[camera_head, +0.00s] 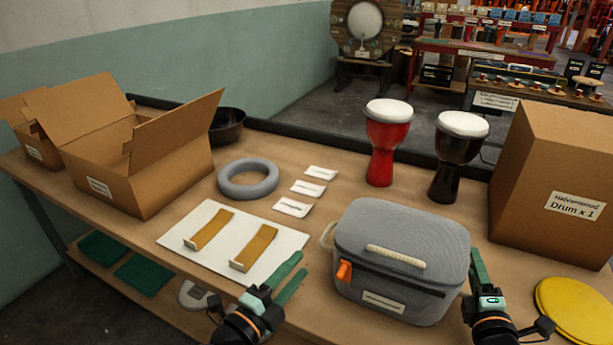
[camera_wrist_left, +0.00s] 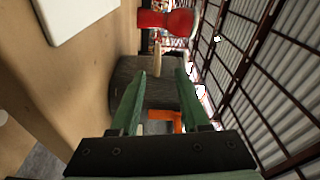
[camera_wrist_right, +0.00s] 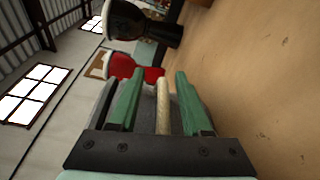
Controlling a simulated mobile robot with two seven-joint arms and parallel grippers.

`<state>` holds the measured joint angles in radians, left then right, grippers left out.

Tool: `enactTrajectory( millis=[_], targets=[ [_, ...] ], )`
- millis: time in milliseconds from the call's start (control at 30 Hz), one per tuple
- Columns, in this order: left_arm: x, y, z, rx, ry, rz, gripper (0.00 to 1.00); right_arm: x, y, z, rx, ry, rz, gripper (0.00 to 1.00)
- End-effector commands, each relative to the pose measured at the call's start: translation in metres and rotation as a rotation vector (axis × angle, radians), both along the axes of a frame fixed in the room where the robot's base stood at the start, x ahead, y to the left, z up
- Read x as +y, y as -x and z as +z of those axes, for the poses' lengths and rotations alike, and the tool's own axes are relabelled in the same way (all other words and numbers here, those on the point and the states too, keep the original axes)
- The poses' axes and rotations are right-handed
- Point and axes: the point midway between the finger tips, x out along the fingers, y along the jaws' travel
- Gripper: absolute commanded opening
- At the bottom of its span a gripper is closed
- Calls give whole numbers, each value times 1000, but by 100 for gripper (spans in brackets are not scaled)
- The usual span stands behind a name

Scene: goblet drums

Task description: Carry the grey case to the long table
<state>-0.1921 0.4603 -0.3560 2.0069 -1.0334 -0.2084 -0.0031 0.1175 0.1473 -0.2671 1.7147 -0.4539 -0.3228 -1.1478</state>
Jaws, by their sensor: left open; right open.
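The grey case (camera_head: 400,260) stands upright on the near wooden bench, with a cream top handle (camera_head: 396,257), an orange tag (camera_head: 344,270) and a pale side loop (camera_head: 327,236). My left gripper (camera_head: 300,268) is open at the front left of the case, apart from it. In the left wrist view, the case (camera_wrist_left: 150,82) lies ahead between the fingers. My right gripper (camera_head: 478,265) is open beside the case's right end. In the right wrist view, a pale handle bar (camera_wrist_right: 162,108) shows between its open fingers. I cannot tell which table is the long table.
The bench (camera_head: 190,235) also holds an open carton (camera_head: 140,175), a grey ring (camera_head: 248,180), a white board (camera_head: 205,215), red (camera_head: 387,150) and black (camera_head: 455,160) drums, a large box (camera_head: 560,170) and a yellow disc (camera_head: 575,305). Tables with goods (camera_head: 470,48) stand across the floor.

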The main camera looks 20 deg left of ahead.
Motion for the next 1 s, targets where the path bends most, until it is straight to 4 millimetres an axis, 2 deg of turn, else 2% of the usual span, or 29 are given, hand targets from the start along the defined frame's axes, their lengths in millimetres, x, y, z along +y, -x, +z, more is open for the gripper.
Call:
enactTrajectory(
  millis=[167, 267, 700, 800, 1000],
  targets=[
    [2, 5, 0, 0, 0, 1, 46, -1, 4, 0, 1, 1, 0, 48],
    [2, 5, 0, 0, 0, 1, 46, -2, 14, -1, 1, 2, 1, 48],
    [2, 5, 0, 0, 0, 1, 46, -10, 95, 4, 2, 0, 0, 48],
    [2, 5, 0, 0, 0, 1, 46, -11, 107, 4, 3, 0, 0, 48],
    [2, 5, 0, 0, 0, 1, 46, -12, 119, 6, 0, 1, 0, 48]
  ],
)
